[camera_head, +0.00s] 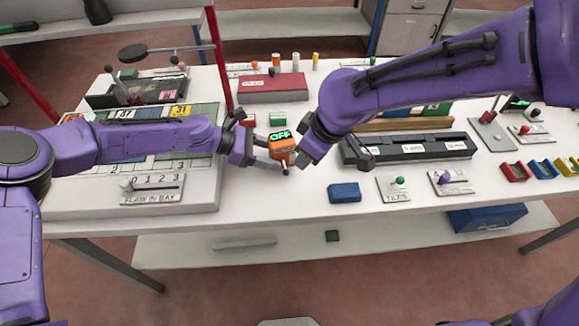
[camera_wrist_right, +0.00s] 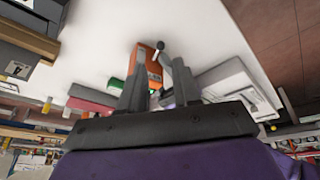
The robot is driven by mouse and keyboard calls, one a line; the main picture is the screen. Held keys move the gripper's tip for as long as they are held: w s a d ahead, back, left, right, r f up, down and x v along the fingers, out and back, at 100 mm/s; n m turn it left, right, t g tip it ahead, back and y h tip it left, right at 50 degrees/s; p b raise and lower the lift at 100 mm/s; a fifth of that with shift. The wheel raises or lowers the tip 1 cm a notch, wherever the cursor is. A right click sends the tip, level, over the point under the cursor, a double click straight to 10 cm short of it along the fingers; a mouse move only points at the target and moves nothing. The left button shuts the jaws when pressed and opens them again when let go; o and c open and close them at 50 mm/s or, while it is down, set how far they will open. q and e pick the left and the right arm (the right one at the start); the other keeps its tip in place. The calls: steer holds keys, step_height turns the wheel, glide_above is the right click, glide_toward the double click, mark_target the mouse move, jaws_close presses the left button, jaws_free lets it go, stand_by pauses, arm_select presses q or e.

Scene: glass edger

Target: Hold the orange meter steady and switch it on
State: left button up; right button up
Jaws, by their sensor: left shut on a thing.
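The orange meter (camera_head: 283,147) is held just above the white table, left of centre in the head view. Its dark top display shows "OFF" in green. My left gripper (camera_head: 270,150) is shut on the meter from the left. My right gripper (camera_head: 300,158) is close on the meter's right side. In the right wrist view the two fingers of this gripper (camera_wrist_right: 158,80) stand apart, with the orange meter (camera_wrist_right: 152,65) showing between and beyond them. I cannot tell whether the right fingers touch it.
A blue block (camera_head: 344,192) and a small panel labelled "TILES" (camera_head: 393,189) lie right of the meter. A "FLAW IN BAY" slider panel (camera_head: 152,188) is at the left. A green block (camera_head: 281,119) and a long red box (camera_head: 273,88) stand behind. Bare table lies in front.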

mark_target(287, 170)
steer(key=shift+m, duration=0.4)
steer(key=x, duration=0.7)
steer(key=w+a+x, duration=0.1)
steer(key=x, duration=0.3)
steer(key=shift+w, duration=0.1)
steer(key=shift+r, duration=0.1)
jaws_close()
